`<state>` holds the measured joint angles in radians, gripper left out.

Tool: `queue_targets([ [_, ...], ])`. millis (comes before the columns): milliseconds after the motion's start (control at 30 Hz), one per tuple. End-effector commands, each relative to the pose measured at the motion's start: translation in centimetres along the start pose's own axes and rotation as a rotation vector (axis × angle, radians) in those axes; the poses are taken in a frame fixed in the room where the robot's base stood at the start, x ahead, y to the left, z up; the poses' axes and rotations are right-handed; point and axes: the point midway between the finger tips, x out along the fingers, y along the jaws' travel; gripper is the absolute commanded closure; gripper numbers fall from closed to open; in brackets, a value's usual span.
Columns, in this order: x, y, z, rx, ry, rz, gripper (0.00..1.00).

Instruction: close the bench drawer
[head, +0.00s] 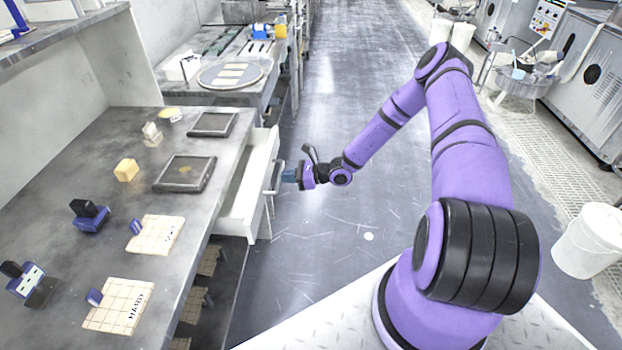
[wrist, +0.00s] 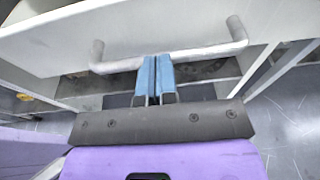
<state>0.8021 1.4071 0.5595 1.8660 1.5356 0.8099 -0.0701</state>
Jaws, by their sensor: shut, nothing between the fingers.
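The bench drawer (head: 247,188) is white and stands pulled out from the right side of the grey bench (head: 205,230). Its inside shows as a narrow open strip in the head view. Its bar handle (head: 274,178) is on the front panel, and the handle (wrist: 190,53) also shows in the wrist view below the white front panel (wrist: 150,25). My gripper (head: 287,176) is shut and empty, pointing at the handle from the aisle side. In the wrist view its blue fingertips (wrist: 155,60) are together at the bar's middle; I cannot tell whether they touch it.
On the bench lie dark square plates (head: 185,172), a yellow block (head: 126,170), tiled boards (head: 118,306) and blue-handled tools (head: 90,216). A second bench (head: 230,95) stands farther back. The aisle floor (head: 330,230) is clear. A white bucket (head: 590,240) stands at the right.

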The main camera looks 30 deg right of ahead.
Motion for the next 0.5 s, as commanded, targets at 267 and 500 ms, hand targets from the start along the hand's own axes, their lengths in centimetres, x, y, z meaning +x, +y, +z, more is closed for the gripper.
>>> queue_targets([
  [267, 6.0, 0.1, 1.2, 0.0, -0.001, 0.002, 1.0],
  [500, 8.6, 0.1, 1.8, -0.001, 0.0, 0.001, 1.0],
])
